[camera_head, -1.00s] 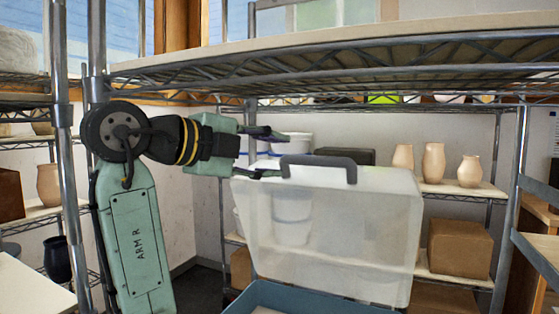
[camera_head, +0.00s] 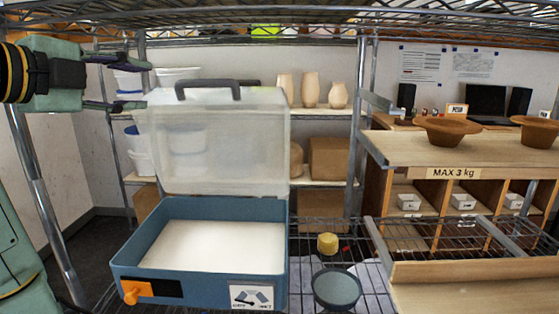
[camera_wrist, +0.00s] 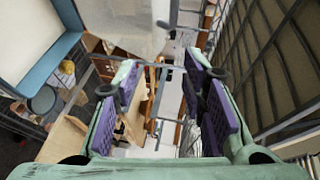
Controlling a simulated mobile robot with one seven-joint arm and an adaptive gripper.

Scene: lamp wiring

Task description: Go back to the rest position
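My gripper (camera_head: 138,82) is at the upper left of the head view. Its two fingers are spread one above the other, with nothing between them. The wrist view shows the purple finger pads apart and empty (camera_wrist: 160,90). The fingertips end near the upper left edge of a translucent lid (camera_head: 220,150) with a dark handle (camera_head: 208,83). The lid stands raised on a blue box (camera_head: 205,285). I cannot tell exactly how far the fingers are from the lid. The box has a white inside floor (camera_head: 215,245) and an orange part (camera_head: 130,290) on its front.
A wire shelf (camera_head: 330,30) hangs overhead. A dark round dish (camera_head: 337,288) and a yellow cylinder (camera_head: 328,243) are right of the box. A wooden bench (camera_head: 440,148) with brown bowls stands farther right. Vases (camera_head: 311,90) stand on a rack behind. A metal post (camera_head: 45,200) is at left.

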